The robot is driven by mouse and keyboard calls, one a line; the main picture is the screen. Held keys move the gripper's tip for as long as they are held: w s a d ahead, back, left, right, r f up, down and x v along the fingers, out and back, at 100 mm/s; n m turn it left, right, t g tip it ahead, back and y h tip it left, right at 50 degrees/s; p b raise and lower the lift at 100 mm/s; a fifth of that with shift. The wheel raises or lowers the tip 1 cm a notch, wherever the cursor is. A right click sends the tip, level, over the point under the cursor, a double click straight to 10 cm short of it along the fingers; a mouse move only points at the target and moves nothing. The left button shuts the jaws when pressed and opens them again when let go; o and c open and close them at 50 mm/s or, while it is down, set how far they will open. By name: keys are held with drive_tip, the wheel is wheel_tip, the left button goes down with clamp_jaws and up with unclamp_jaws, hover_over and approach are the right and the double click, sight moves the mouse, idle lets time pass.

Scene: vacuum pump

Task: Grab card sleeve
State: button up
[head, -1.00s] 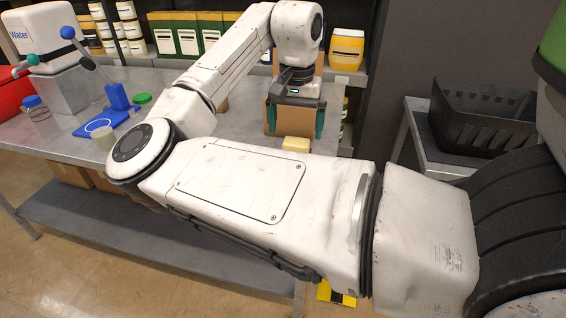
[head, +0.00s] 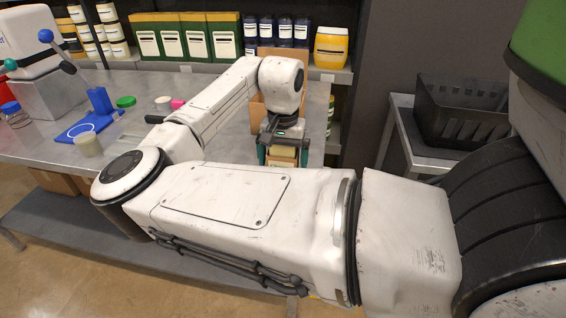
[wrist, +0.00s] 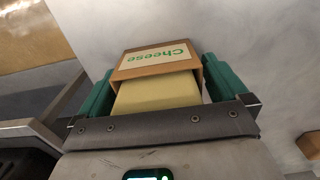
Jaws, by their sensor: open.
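The card sleeve (wrist: 158,66) is a brown box with a white label reading "Cheese" in green, upside down in the wrist view. A pale yellow block (wrist: 158,93) sticks out of its end on the side towards my palm. My gripper (wrist: 160,88) is open, with one green finger on either side of the sleeve and block. Whether the fingers touch the sleeve, I cannot tell. In the head view my gripper (head: 282,156) is down at the table, with the yellow block (head: 284,152) between its fingers and the sleeve mostly hidden.
The grey metal table (head: 215,142) runs to the left, with a blue stand (head: 98,112), a pink item (head: 178,103) and a green lid (head: 126,101). A cardboard box (head: 257,112) stands behind my gripper. A black crate (head: 462,112) sits on a side table at right.

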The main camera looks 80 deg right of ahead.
drive_tip(key=shift+c, duration=0.5)
drive_tip(key=c, duration=0.7)
drive_tip(key=shift+c, duration=0.4)
drive_tip(key=shift+r, duration=0.15)
